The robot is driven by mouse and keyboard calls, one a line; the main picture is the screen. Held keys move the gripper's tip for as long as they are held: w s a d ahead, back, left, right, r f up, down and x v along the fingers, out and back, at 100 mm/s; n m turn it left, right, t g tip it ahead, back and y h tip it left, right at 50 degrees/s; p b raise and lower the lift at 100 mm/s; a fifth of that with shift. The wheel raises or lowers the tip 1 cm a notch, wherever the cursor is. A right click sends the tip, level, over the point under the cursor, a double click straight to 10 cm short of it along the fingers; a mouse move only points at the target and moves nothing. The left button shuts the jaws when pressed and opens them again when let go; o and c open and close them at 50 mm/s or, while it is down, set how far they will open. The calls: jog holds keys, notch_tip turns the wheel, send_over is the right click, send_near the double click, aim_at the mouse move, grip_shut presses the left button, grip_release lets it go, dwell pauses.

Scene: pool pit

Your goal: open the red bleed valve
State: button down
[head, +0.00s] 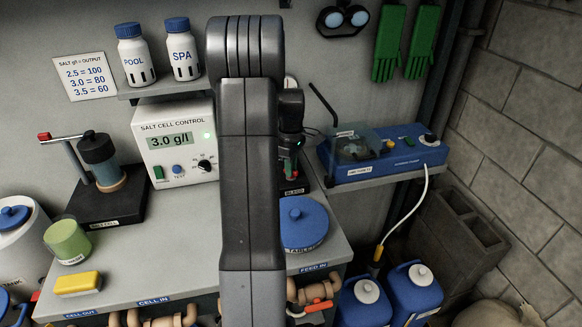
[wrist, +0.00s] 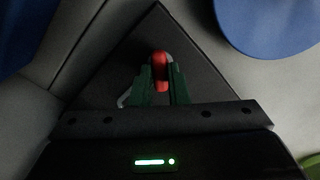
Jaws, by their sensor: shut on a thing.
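The red handle of the bleed valve (wrist: 160,58) shows between the green fingers of my gripper (wrist: 161,80) in the wrist view. My gripper is shut on it, with the red rounded end showing just past the fingertips. A dark base plate (wrist: 160,24) lies beyond it. In the head view my gripper (head: 292,165) points down over the black base with a partly hidden bleed label (head: 292,191), behind my own arm. A bit of red shows by the fingers there. The valve's body is mostly hidden, so its turn angle cannot be told.
A blue round tablets lid (head: 304,222) lies close by at the front right. The salt cell control box (head: 170,135) stands to the left, a blue device on a shelf (head: 385,158) to the right. An orange-red handle (head: 318,306) sits on the pipes below the bench edge.

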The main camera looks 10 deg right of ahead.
jog(key=n, duration=0.4)
jog(key=shift+n, duration=1.8)
jog(key=shift+r, duration=0.1)
jog(key=shift+w, duration=0.1)
jog(key=c, duration=1.4)
grip_release()
notch_tip(320, 180, up, 14)
jog(key=b, duration=0.1)
jog(key=shift+f, duration=0.2)
